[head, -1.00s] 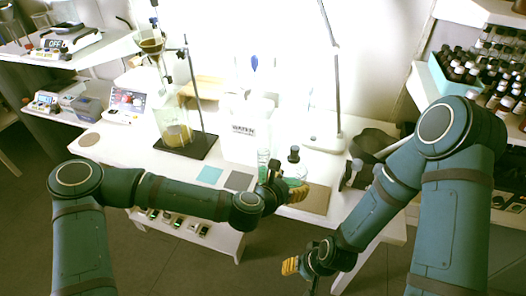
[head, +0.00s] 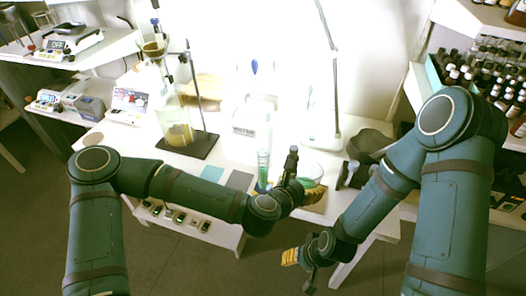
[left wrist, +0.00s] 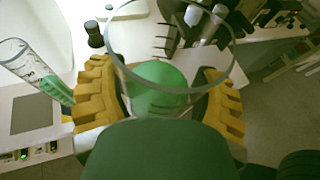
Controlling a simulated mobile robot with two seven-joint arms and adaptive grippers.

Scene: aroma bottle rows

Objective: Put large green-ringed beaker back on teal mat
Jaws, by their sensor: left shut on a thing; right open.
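The large clear glass beaker (head: 314,170) shows green at its lower part in the head view. My left gripper (head: 305,190) is shut on it, near the brown mat (head: 318,205) at the table's front right. In the left wrist view, the beaker's round rim (left wrist: 170,80) opens toward the camera. Yellow finger pads of the left gripper (left wrist: 158,100) flank its green part. The teal mat (head: 210,172) lies bare to the left, apart from the beaker. My right gripper (head: 298,258) is open and empty, lower in the view, in front of the table.
A graduated cylinder (head: 263,168) with green liquid stands just left of the held beaker; it also shows in the left wrist view (left wrist: 38,75). A grey mat (head: 239,180) lies beside the teal one. A flask stand with a black base (head: 188,146) is behind. A lamp stand rises behind the beaker.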

